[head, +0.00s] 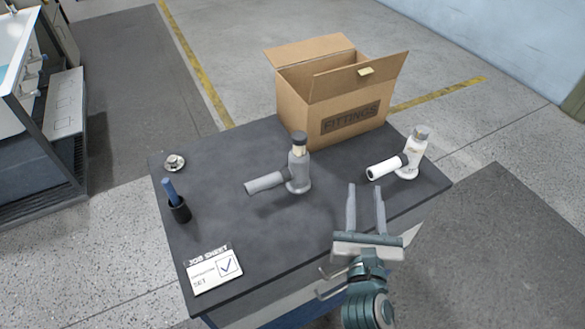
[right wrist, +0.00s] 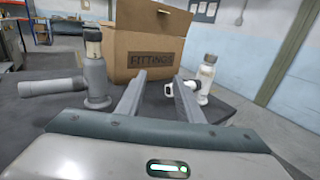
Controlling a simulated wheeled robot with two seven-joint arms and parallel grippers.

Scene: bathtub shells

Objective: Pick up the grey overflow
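The grey overflow (head: 299,168) stands upright on the dark table, with its side pipe pointing left in the head view. It also shows at the left in the right wrist view (right wrist: 96,80). A white overflow (head: 412,155) of similar shape stands to its right, and shows in the right wrist view (right wrist: 203,82). My right gripper (head: 365,190) is open and empty over the table's front right edge, apart from both overflows. In the right wrist view its fingers (right wrist: 157,84) are spread, with the box behind them. My left gripper is in neither view.
An open cardboard box (head: 340,95) marked FITTINGS stands at the table's back. A small metal fitting (head: 174,162), a dark cup with a blue-handled item (head: 179,208) and a job sheet card (head: 214,270) are on the left. The table's (head: 290,235) front middle is clear.

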